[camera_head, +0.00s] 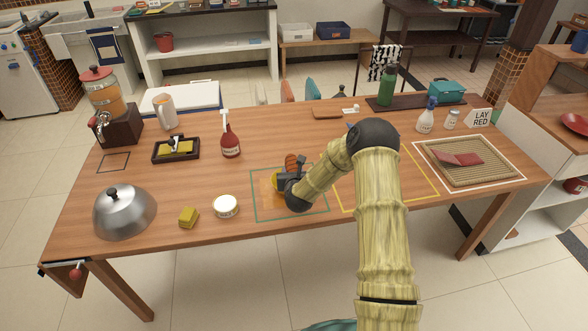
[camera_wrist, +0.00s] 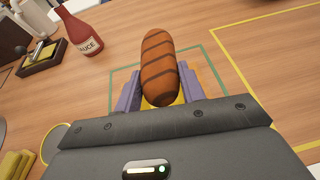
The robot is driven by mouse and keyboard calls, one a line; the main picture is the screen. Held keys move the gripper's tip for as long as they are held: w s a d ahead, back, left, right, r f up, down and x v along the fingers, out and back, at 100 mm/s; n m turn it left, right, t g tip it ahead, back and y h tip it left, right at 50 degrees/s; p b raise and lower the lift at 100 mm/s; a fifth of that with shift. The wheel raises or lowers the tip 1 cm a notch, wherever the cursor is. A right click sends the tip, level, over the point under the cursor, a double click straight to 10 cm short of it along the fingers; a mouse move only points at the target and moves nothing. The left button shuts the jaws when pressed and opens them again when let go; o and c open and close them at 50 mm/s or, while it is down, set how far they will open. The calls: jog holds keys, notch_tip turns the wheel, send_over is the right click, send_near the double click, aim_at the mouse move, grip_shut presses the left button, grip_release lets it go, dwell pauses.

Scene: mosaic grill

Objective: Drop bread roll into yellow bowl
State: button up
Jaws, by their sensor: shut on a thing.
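My gripper (camera_head: 287,180) is shut on the bread roll, a brown oblong with dark stripes. The roll shows in the wrist view (camera_wrist: 159,66) between the two purplish fingers, and in the head view its end (camera_head: 291,161) rises just beyond the gripper. The gripper and roll are over the green-outlined square (camera_head: 254,205) on the table. A yellow patch (camera_head: 276,181) shows beside the gripper, and yellow also shows under the roll in the wrist view (camera_wrist: 179,99). It may be the yellow bowl, but the gripper and roll hide most of it.
A red sauce bottle (camera_head: 230,139), a butter dish (camera_head: 176,149), a small round tin (camera_head: 225,206), a yellow block (camera_head: 188,218) and a metal dome (camera_head: 124,211) stand to the left. A woven mat (camera_head: 482,178) lies right. The yellow-outlined area (camera_head: 420,185) looks largely clear.

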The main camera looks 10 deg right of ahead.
jog(key=shift+f, duration=0.35)
jog(key=o, duration=0.6)
jog(key=shift+s, duration=0.1)
jog(key=shift+c, duration=0.2)
jog(key=o, duration=0.5)
jog(key=shift+s+r, duration=0.1)
jog(key=shift+s, duration=0.05)
jog(key=b+v, duration=0.2)
jog(key=v, duration=1.5)
jog(key=shift+b, duration=0.4)
jog(key=shift+a, duration=0.1)
